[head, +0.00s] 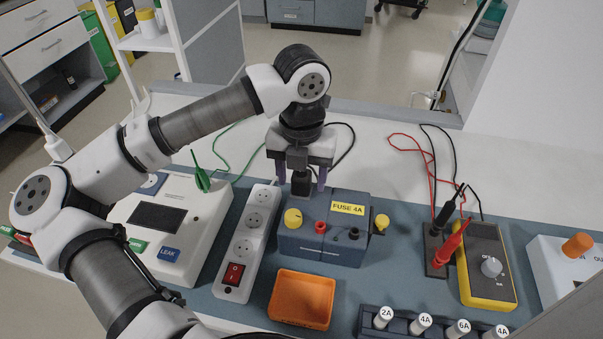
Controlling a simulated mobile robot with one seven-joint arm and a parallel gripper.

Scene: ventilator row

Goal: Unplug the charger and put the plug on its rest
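My gripper (302,186) points down just behind the blue box labelled FUSE 4A (340,248). Its two purple fingers stand apart, with a dark block (301,183) showing between them, which may be a plug. I see no clear contact between the fingers and this block, and its lower end is hidden behind the box. A black cable (347,142) curves out behind the gripper. The white power strip (241,255) with a red switch lies to the left of the box, and its visible sockets look empty. I cannot make out the plug's rest.
A white tester marked LEAK (208,225) with a green clip is at left. An orange tray (302,299) and a fuse rack (375,322) are in front. A yellow meter (485,265) with red and black probes stands at right. The white bench behind is mostly clear.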

